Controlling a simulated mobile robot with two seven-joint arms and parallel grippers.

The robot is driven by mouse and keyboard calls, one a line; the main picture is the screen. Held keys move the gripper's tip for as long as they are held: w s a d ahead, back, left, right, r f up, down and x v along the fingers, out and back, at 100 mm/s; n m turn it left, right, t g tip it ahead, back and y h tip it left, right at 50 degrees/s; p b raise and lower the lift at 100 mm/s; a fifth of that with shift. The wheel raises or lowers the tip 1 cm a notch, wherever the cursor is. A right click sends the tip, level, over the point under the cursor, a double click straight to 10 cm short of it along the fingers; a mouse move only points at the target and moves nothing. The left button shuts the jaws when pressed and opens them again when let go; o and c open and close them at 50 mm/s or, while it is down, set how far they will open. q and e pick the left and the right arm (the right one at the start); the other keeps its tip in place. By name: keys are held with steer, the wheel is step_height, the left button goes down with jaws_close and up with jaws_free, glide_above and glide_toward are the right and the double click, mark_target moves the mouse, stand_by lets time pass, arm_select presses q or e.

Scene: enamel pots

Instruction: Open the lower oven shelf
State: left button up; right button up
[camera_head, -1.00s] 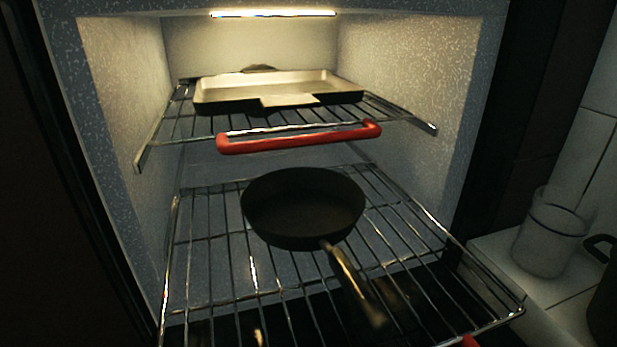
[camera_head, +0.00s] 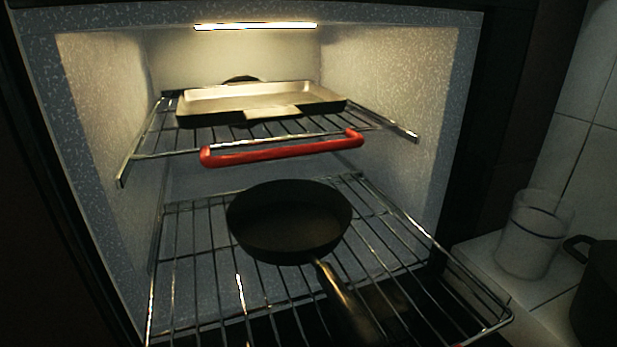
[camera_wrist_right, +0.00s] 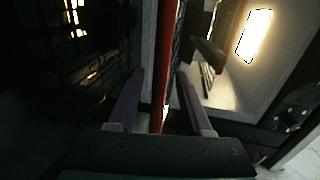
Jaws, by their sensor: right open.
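The lower oven shelf (camera_head: 195,255) is a wire rack that stands well out of the oven. Its front edge runs past the bottom of the head view. A black frying pan (camera_head: 288,222) rests on it, handle toward the front. In the right wrist view my right gripper (camera_wrist_right: 160,76) is open, its two fingers on either side of a red bar (camera_wrist_right: 158,95), which looks like the lower shelf's handle. I cannot tell whether the fingers touch it. Neither gripper shows in the head view.
The upper rack (camera_head: 150,143) with its red handle (camera_head: 282,150) holds a pale baking tray (camera_head: 255,100) inside the oven. To the right, a glass jar (camera_head: 532,240) and a dark pot (camera_head: 598,300) stand on a tiled counter (camera_head: 500,275).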

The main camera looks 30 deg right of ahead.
steer(key=shift+s, duration=0.1)
steer(key=shift+s+a+r, duration=0.1)
steer(key=shift+s, duration=0.3)
steer(key=p+v, duration=0.2)
steer(key=v, duration=0.7)
steer(key=shift+p, duration=0.35)
steer(key=shift+w, duration=0.1)
